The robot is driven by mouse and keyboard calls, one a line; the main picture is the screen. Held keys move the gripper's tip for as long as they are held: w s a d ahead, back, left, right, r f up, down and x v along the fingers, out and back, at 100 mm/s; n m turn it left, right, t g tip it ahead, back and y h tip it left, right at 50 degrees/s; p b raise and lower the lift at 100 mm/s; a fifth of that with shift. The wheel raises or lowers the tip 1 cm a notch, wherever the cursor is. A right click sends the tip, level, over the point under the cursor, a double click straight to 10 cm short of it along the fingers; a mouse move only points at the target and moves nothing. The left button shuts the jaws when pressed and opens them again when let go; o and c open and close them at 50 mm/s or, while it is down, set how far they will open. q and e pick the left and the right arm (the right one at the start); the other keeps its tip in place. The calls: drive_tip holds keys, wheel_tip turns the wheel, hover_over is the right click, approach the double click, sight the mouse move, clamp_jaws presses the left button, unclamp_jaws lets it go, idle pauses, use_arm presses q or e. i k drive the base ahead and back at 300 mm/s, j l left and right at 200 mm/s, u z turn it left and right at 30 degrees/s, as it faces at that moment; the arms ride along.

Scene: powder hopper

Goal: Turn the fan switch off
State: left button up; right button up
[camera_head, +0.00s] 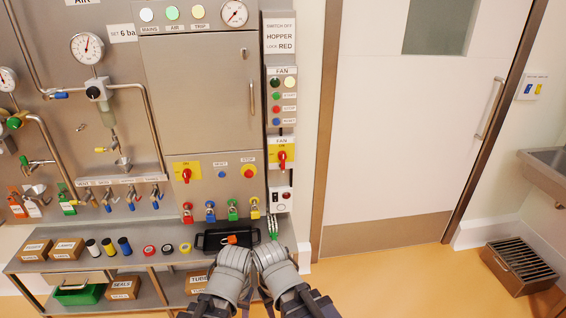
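The fan switch (282,157) is a red rotary handle on a yellow plate under a FAN label, on the narrow panel right of the steel cabinet. Its handle looks roughly upright; the small markings around it are too small to read. My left gripper (234,259) and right gripper (269,257) are side by side at the bottom centre, well below the switch and apart from it. I see their grey wrist parts, but cannot make out whether the fingers are open or shut.
Coloured padlocks (232,210) hang along the cabinet's lower edge. A black tray (212,242) lies on the steel shelf (140,262) by my grippers. A second red handle on yellow (187,173) sits left. A white door (395,120) is at right; the space before the switch is clear.

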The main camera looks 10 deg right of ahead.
sight(282, 154)
drive_tip(key=i+l, duration=0.65)
drive_tip(key=l, duration=0.25)
